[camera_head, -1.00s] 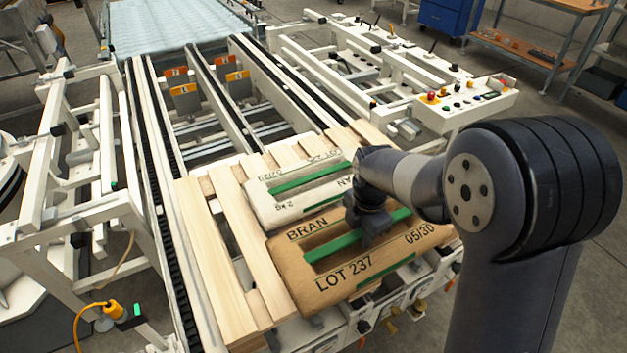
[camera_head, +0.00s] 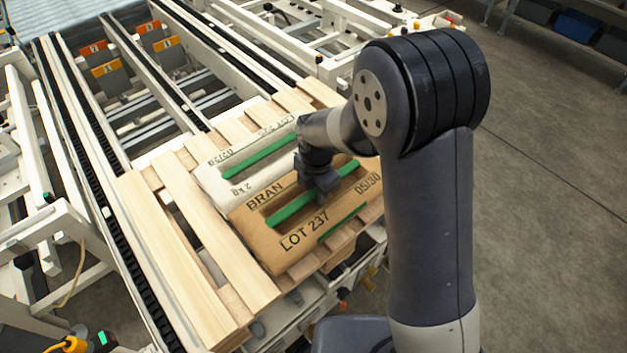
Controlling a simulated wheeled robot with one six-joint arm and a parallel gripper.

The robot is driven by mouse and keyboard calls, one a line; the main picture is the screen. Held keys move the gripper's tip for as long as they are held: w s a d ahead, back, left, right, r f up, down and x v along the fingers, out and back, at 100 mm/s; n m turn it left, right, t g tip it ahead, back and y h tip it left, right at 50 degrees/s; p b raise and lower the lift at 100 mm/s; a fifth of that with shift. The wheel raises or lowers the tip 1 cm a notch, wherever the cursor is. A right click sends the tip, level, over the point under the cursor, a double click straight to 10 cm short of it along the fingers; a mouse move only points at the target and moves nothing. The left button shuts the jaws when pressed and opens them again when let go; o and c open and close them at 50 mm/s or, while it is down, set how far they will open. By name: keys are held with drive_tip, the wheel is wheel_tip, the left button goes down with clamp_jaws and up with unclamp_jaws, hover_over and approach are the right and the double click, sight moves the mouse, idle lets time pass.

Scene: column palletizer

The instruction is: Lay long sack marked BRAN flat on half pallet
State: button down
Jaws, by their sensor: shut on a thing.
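The long brown sack marked BRAN (camera_head: 283,248), with green stripes and the print LOT 237 and 05/30, lies about flat on the right part of the wooden half pallet (camera_head: 185,230). Whether its underside fully touches the slats I cannot tell. My gripper (camera_head: 322,188) is at the middle of the sack's top and is shut on it; the fingertips are partly hidden. A white sack (camera_head: 221,182) with a green stripe lies beside it on the far side, close against it.
The pallet's left slats are bare. The pallet sits on a conveyor with dark chain rails (camera_head: 90,170). Orange-marked plates (camera_head: 108,77) stand between the rails behind. White machine frames flank it, and open floor (camera_head: 550,200) lies at right.

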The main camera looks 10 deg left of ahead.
drive_tip(key=shift+w+f, duration=0.1)
drive_tip(key=shift+f, duration=1.85)
drive_tip(key=shift+f, duration=0.15)
drive_tip(key=c, duration=1.2)
unclamp_jaws()
wheel_tip(320, 180, up, 12)
drive_tip(key=shift+r, duration=0.1)
drive_tip(key=shift+f, duration=4.75)
drive_tip(key=shift+f, duration=0.1)
